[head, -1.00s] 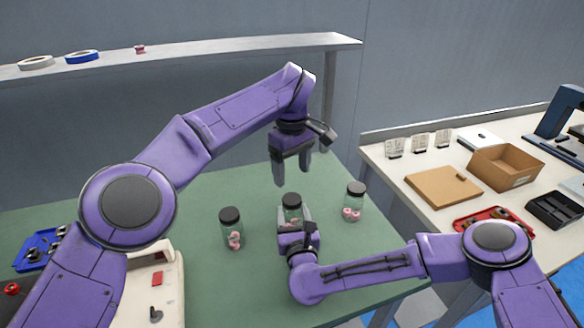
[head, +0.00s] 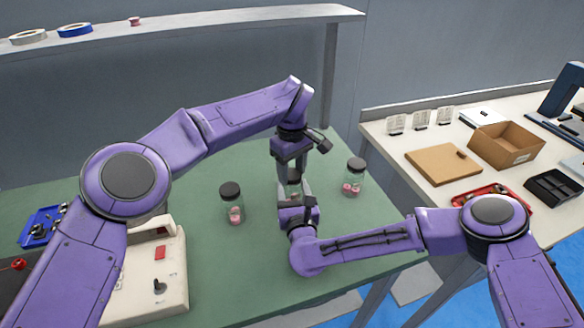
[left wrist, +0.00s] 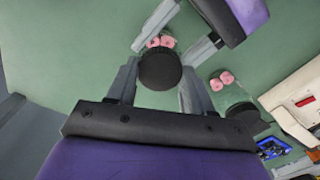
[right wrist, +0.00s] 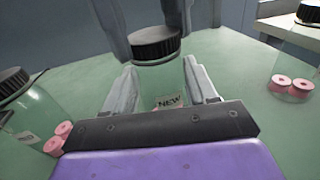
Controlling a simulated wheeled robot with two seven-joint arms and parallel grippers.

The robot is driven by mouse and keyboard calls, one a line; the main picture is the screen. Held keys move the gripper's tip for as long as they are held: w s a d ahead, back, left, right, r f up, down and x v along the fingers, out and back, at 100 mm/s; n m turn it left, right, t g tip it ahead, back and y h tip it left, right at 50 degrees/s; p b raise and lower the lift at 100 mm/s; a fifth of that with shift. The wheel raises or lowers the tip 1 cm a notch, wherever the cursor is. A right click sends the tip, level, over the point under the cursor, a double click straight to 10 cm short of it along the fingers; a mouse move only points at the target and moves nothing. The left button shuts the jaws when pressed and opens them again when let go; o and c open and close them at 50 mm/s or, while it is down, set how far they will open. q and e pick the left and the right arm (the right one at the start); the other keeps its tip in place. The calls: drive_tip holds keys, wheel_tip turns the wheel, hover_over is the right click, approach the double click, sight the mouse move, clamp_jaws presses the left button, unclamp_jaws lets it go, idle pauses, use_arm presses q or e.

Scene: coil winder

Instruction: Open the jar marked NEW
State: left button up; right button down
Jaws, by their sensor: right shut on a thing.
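The jar marked NEW (right wrist: 170,103) stands upright on the green table, clear with a ribbed black lid (right wrist: 155,44). It is the middle of three jars; in the head view it is mostly hidden between my grippers. My right gripper (right wrist: 160,88) is shut on its glass body, one finger on each side. My left gripper (head: 292,178) points down over it. In the left wrist view the lid (left wrist: 160,70) lies between its open fingers. Whether they touch the lid I cannot tell.
Two other black-lidded jars with pink spools stand close by, one to the left (head: 232,204) and one to the right (head: 354,178). A beige machine (head: 160,270) sits at the front left. A side table holds a cardboard box (head: 506,145) and a red tray (head: 490,192).

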use_arm(q)
drive_tip(key=n, duration=2)
drive_tip(key=shift+r+n, duration=0.1)
drive_tip(key=shift+n, duration=0.3)
drive_tip(key=n, duration=1.5)
drive_tip(key=shift+n, duration=0.4)
drive_tip(key=n, duration=0.6)
